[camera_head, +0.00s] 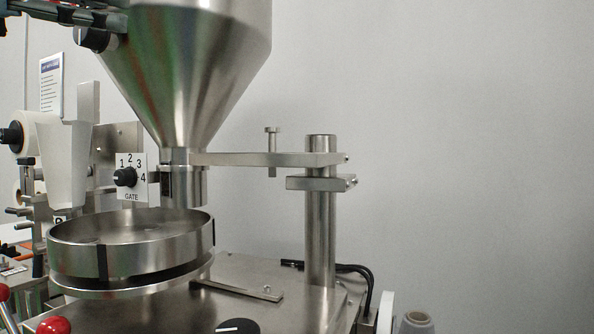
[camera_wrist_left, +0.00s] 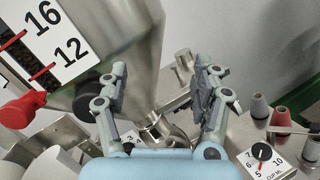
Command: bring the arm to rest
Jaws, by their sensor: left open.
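My left gripper (camera_wrist_left: 160,82) is open in the left wrist view, its two grey jointed fingers spread apart with nothing held between them. The steel hopper (camera_wrist_left: 125,35) is close beyond the fingers. In the head view, a dark part of my left arm or gripper crosses the top left corner in front of the hopper (camera_head: 195,70); its fingertips cannot be made out there. My right gripper is in neither view.
A GATE dial (camera_head: 125,177) and a round steel pan (camera_head: 130,250) are below the hopper. A steel post (camera_head: 320,220) stands right. The head view's right side is mostly bare wall.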

